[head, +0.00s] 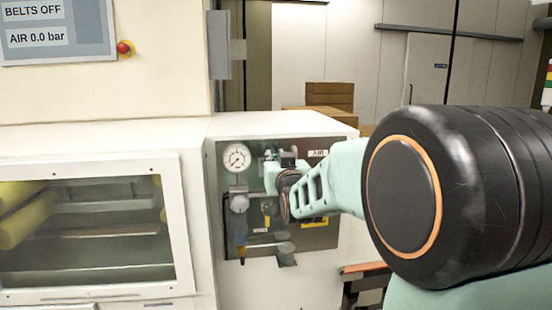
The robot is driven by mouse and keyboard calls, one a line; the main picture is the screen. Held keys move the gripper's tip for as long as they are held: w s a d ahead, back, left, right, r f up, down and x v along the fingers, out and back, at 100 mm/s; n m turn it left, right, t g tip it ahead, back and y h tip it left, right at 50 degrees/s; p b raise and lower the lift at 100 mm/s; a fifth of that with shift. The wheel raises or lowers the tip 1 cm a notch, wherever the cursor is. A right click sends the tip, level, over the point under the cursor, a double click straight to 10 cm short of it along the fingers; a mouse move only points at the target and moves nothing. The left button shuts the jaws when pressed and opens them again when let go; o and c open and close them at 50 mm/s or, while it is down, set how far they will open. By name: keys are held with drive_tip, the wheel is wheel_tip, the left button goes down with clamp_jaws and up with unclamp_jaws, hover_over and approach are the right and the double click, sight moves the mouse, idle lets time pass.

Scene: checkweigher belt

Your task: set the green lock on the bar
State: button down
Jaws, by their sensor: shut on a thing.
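My gripper (282,192) reaches in from the right, in front of the air panel (224,168) in the head view. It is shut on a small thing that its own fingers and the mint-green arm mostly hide. I take this to be the green lock, but its shape and colour do not show clearly. No other green lock is in view. I cannot make out the bar among the small fittings behind and below the gripper. I cannot tell whether the held thing touches the panel.
A round gauge (236,157) sits at the panel's upper left, with a grey regulator (239,202) below it. An orange-yellow piece (241,252) hangs lower. A windowed cabinet (182,230) stands left. A screen (58,30) reads BELTS OFF, AIR 0.0 bar. Brown boxes (330,94) are behind.

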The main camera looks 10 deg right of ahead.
drive_tip(key=shift+f, duration=0.25)
drive_tip(key=c, duration=1.8)
unclamp_jaws()
drive_tip(key=shift+o, duration=0.2)
